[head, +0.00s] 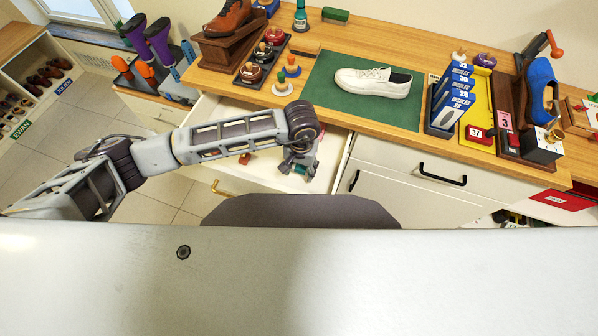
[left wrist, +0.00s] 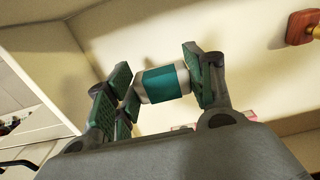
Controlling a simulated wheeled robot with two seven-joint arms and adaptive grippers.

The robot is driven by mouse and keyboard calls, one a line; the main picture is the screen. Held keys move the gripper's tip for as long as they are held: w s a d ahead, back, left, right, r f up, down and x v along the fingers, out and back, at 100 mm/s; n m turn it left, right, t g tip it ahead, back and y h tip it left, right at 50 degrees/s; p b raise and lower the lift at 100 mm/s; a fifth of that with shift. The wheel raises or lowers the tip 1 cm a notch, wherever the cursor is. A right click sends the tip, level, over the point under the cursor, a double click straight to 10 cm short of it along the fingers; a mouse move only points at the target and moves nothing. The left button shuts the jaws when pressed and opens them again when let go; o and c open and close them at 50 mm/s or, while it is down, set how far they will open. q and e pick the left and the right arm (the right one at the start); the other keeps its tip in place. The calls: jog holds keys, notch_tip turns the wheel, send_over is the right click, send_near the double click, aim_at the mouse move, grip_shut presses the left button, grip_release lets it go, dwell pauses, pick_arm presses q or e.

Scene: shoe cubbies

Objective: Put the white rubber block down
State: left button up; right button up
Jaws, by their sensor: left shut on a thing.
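The white rubber block (left wrist: 165,83) has a teal band around its middle. In the left wrist view it sits between the green-padded fingers of my left gripper (left wrist: 168,84), which is shut on it. In the head view my left gripper (head: 298,168) is over the open white drawer (head: 213,109) below the counter, and the block is mostly hidden by the fingers. I cannot tell whether the block touches the drawer floor. My right gripper is not in view.
A small red item (head: 244,159) lies in the drawer. A wooden-handled item (left wrist: 302,28) shows at the wrist view's right. On the counter, a white shoe (head: 372,82) rests on a green mat (head: 330,98), with blue boxes (head: 451,98) to its right and round tins at left.

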aim_at(300, 174)
pick_arm(q)
jog(key=shift+f, duration=0.4)
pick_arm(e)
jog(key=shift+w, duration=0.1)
pick_arm(q)
jog(key=shift+f, duration=1.9)
jog(key=shift+f, duration=0.1)
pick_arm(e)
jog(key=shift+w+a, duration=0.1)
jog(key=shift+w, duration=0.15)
pick_arm(q)
jog(key=o, duration=1.1)
jog(key=shift+c, duration=0.2)
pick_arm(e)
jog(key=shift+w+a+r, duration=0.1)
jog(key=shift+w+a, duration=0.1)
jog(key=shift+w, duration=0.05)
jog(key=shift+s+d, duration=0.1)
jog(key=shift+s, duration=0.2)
